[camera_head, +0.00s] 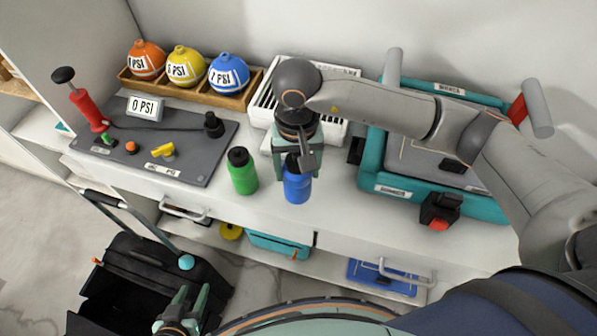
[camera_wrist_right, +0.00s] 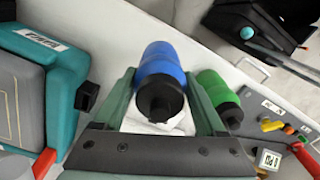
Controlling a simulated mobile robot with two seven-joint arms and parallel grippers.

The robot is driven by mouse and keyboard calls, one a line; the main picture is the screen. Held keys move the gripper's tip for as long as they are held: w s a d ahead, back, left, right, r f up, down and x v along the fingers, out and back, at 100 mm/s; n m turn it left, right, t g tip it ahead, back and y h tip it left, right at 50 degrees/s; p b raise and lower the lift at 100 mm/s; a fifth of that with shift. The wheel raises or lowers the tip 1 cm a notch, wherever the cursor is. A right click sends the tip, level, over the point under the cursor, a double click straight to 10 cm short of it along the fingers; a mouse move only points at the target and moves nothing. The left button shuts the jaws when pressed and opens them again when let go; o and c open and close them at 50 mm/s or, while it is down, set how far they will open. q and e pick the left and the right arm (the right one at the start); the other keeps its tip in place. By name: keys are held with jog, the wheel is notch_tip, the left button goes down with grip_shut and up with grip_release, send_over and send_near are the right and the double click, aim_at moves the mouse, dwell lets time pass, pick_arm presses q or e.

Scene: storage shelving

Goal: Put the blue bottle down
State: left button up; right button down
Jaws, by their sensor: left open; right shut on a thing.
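The blue bottle (camera_head: 297,184) with a dark cap is at the front edge of the white shelf top. My right gripper (camera_head: 297,162) is shut on it from above and behind. In the right wrist view the blue bottle (camera_wrist_right: 162,68) sits between the two green fingers, its black cap toward the camera. I cannot tell whether its base touches the surface. A green bottle (camera_head: 242,174) stands upright just left of it, also seen in the right wrist view (camera_wrist_right: 216,92). My left gripper (camera_head: 183,312) is open and empty at the bottom left, low over the floor side.
A grey board (camera_head: 190,165) with a red pump (camera_head: 88,110) lies on the left. Orange, yellow and blue balls stand in a wooden rack (camera_head: 190,90). A teal case (camera_head: 370,180) stands on the right. A black open bin (camera_head: 120,285) is below left.

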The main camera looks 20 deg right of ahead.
jog(key=shift+w+d+f, duration=0.2)
jog(key=shift+w+f, duration=0.2)
jog(key=shift+f, duration=0.15)
jog(key=shift+w+f+p, duration=0.15)
jog(key=shift+f, duration=0.75)
jog(key=shift+w+f+p, duration=0.1)
jog(key=shift+f+p, duration=0.05)
jog(key=shift+f, duration=0.7)
jog(key=shift+f, duration=0.1)
jog(key=shift+d+f, duration=0.1)
grip_release()
notch_tip(320, 180, up, 12)
jog(key=shift+r+b, duration=0.2)
jog(key=shift+b, duration=0.25)
